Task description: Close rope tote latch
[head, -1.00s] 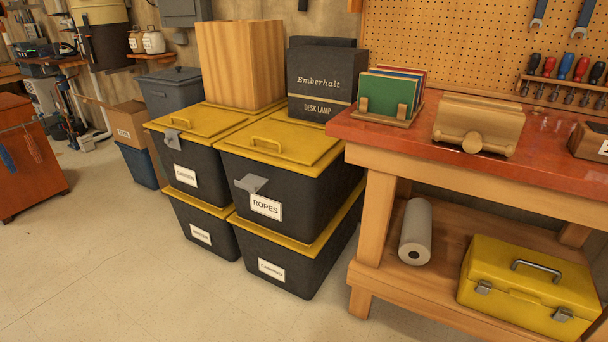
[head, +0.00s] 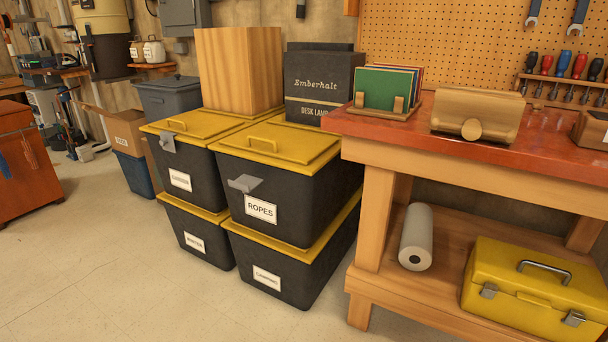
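The rope tote (head: 285,205) is a black bin with a yellow lid (head: 278,144), labelled ROPES, at the top right of a stack of totes. Its grey latch (head: 245,183) sticks out from the front face, tilted away from the wall above the label. The lid lies flat on the tote, with its yellow handle on top. The neighbouring tote's grey latch (head: 168,143) hangs down against its front. Neither of my grippers shows in the head view.
A workbench (head: 375,215) stands close on the right, with a yellow toolbox (head: 530,290) and white roll (head: 416,238) on its lower shelf. The floor (head: 110,250) in front is clear.

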